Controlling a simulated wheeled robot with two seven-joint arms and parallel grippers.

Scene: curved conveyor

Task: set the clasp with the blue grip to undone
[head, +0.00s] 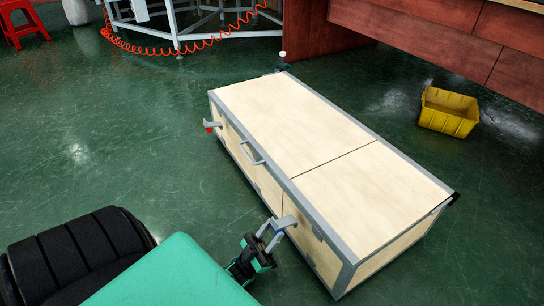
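A pale wooden case (300,120) with grey metal edges lies on the floor. The clasp with the blue grip (285,222) is at the near end of its left long side; its grey lever sticks out from the case. My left gripper (273,234) comes in from the lower left, its two fingers apart on either side of the small blue grip. The fingers partly hide the grip, and I cannot tell whether they touch it. My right gripper is not in view.
A second clasp, with a red grip (209,126), sits at the far end of the same side. A grey handle (251,153) lies between the clasps. A yellow bin (449,112) stands to the right. Green floor left of the case is clear.

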